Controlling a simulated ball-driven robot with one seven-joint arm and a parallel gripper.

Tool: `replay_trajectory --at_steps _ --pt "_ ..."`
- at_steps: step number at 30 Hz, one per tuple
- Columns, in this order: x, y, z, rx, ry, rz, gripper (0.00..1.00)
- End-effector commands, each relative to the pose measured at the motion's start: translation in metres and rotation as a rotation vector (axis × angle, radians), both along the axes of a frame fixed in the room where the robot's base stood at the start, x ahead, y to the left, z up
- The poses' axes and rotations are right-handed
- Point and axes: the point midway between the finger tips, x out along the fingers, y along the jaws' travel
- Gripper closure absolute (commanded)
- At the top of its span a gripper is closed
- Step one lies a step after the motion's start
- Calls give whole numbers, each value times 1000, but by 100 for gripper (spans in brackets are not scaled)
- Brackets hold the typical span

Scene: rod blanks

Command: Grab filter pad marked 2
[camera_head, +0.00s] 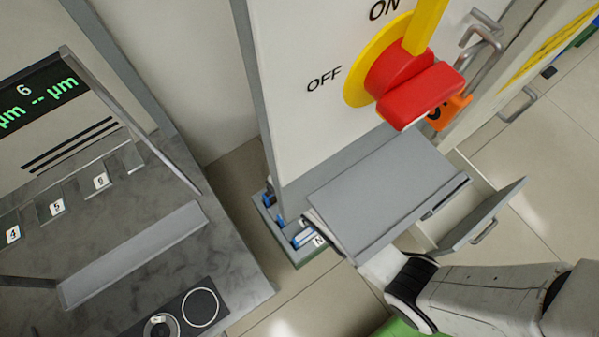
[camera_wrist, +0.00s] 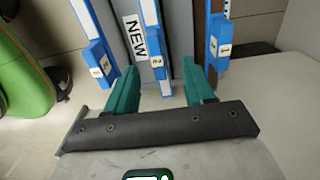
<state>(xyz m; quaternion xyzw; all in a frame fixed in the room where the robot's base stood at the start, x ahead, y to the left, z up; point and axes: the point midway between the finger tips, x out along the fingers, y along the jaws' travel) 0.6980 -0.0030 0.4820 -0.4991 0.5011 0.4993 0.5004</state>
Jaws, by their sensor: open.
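The filter pad marked 2 (camera_wrist: 152,18) is a thin blue-edged white strip in the wrist view, with its small numbered tag near the lower end. My gripper (camera_wrist: 159,70) is open, with one teal finger on each side of this pad. I see gaps between the pad and both fingers; whether the pad reaches in depth between the fingertips is hard to tell. A similar blue pad (camera_wrist: 92,50) with a blurred tag stands to the left, and one marked 1 (camera_wrist: 218,45) to the right. In the head view the fingers are hidden.
The pads stand in a grey holder (camera_wrist: 178,30) labelled NEW, low beside a cabinet (camera_head: 300,110) with a red and yellow switch (camera_head: 400,80). A grey bench (camera_head: 225,270) with numbered slots is at left. An open drawer (camera_head: 480,215) is at right.

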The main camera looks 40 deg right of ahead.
Motion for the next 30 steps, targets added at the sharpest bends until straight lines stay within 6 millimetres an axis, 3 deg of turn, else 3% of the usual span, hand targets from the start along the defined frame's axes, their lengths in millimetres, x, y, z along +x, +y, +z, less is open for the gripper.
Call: replay_trajectory --at_steps 4,11,21,30 --pt "-1 0 -27 0 2 2 47" --pt "-1 0 -44 0 0 2 47" --pt "-3 0 -88 0 0 3 47" --pt "-3 0 -93 0 -1 3 47"
